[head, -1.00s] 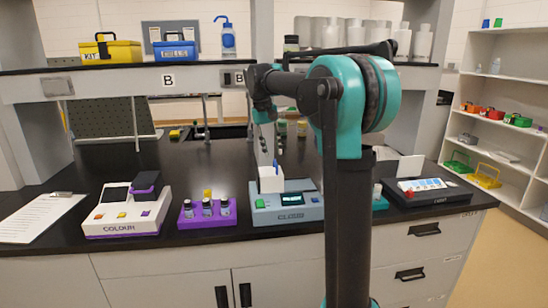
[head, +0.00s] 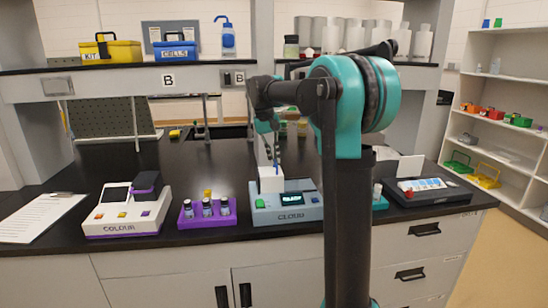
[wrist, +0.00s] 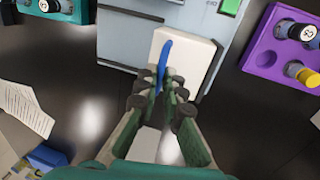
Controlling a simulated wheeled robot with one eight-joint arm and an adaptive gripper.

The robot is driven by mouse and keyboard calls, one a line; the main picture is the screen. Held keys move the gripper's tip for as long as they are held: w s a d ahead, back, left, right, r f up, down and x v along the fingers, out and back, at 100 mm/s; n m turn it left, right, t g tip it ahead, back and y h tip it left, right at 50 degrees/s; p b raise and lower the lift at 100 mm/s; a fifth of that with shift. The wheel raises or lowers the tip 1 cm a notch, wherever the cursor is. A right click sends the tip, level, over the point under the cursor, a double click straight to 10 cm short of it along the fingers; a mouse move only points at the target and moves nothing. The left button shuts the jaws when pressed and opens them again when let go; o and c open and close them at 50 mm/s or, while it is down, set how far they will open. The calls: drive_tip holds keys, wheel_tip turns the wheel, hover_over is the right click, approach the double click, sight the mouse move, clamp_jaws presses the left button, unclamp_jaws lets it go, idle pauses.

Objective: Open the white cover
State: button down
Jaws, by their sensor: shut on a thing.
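The white cover (head: 271,181) is a small box-like lid on the left part of the grey-blue CLOUD device (head: 305,211). It also shows in the wrist view (wrist: 192,55), with a thin blue tab (wrist: 164,58) standing on it. My gripper (head: 270,164) is above the cover, tilted. In the wrist view, my gripper (wrist: 158,92) has its fingers on both sides of the blue tab and is shut on it. The fingertips hide the tab's lower end. I cannot tell whether the cover is lifted at all.
A purple rack (head: 207,215) with capped vials stands close left of the device. The COLOUR instrument (head: 126,209) is farther left. A dark instrument (head: 428,190) stands to the right, beyond my arm. The black bench (head: 140,172) behind is largely clear.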

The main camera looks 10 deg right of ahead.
drive_tip(key=d, duration=0.9)
drive_tip(key=c, duration=1.6)
unclamp_jaws()
drive_tip(key=shift+c, duration=0.2)
drive_tip(key=shift+a, duration=0.1)
wheel_tip(320, 180, up, 12)
drive_tip(key=a, duration=0.2)
drive_tip(key=shift+a, duration=0.15)
drive_tip(key=shift+f, duration=0.1)
